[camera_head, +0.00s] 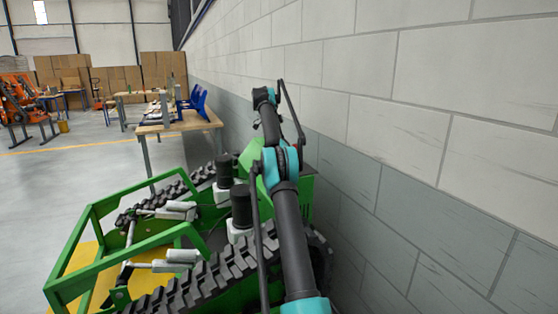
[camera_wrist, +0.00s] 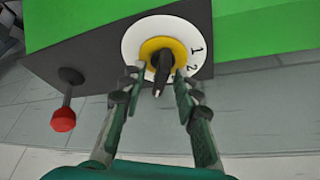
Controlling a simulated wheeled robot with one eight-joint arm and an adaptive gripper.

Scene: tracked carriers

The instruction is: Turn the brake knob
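The brake knob (camera_wrist: 162,66) is a black pointer-shaped handle on a yellow ring (camera_wrist: 150,47). Behind it is a white round dial (camera_wrist: 131,44) marked with 1 and 2. In the wrist view my gripper (camera_wrist: 157,77) has one finger on each side of the knob. The fingers are apart, with a visible gap between the left finger and the knob; contact on the right is unclear. In the head view the green tracked carrier (camera_head: 95,214) stands below and left of my arm. The knob and my fingertips cannot be made out there.
A red ball-topped lever (camera_wrist: 63,119) hangs left of the dial from the carrier's dark panel. A block wall (camera_head: 400,130) runs close along the right side. A wooden table (camera_head: 180,123) stands beyond the carrier. Open floor (camera_head: 50,180) lies to the left.

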